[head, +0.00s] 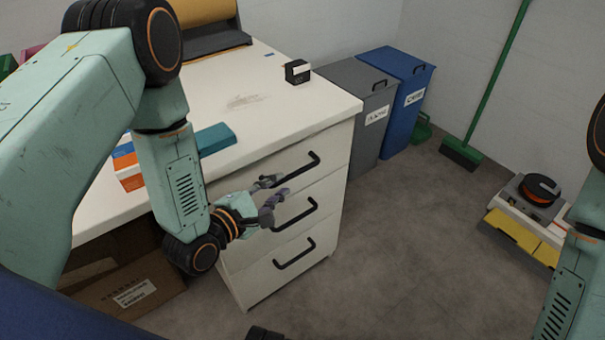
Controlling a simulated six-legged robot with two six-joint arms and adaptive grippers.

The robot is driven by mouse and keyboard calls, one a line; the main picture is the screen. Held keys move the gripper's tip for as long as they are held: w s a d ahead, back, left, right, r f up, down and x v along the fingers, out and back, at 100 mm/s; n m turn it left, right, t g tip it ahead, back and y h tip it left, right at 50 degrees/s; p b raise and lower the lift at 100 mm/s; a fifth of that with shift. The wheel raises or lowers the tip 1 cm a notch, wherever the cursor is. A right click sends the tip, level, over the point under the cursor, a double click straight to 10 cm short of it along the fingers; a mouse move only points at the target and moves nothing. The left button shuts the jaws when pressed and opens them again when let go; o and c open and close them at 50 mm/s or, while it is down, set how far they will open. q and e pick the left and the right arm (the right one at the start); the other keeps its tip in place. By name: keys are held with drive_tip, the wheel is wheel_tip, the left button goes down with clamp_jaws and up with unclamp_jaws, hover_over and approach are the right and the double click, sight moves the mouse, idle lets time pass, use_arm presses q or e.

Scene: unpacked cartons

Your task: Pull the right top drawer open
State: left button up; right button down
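The white drawer unit (240,287) under the worktop has three stacked drawers with black bar handles. The top drawer (331,146) looks flush with the fronts below it. Its handle (303,170) slants down to the left, and its left end is partly hidden by my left gripper. My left gripper (283,185) is at that left end, with its grey fingers apart, one above and one below the bar. I cannot tell whether they touch it. My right arm shows at the right edge; its gripper is out of view.
The middle handle (295,214) is close below my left gripper, and the bottom handle (294,254) is lower. A teal box (215,138) and a black small box (297,71) are on the worktop. Grey (352,80) and blue (405,65) bins stand behind.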

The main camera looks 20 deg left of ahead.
sight(288, 179)
use_arm(q)
drive_tip(key=b+x, duration=0.1)
drive_tip(key=x, duration=0.5)
drive_tip(key=shift+a+f+b, duration=0.1)
drive_tip(key=shift+a+b, duration=0.1)
drive_tip(key=shift+b, duration=0.2)
drive_tip(key=shift+w+d+f, duration=0.1)
drive_tip(key=shift+w, duration=0.45)
clamp_jaws()
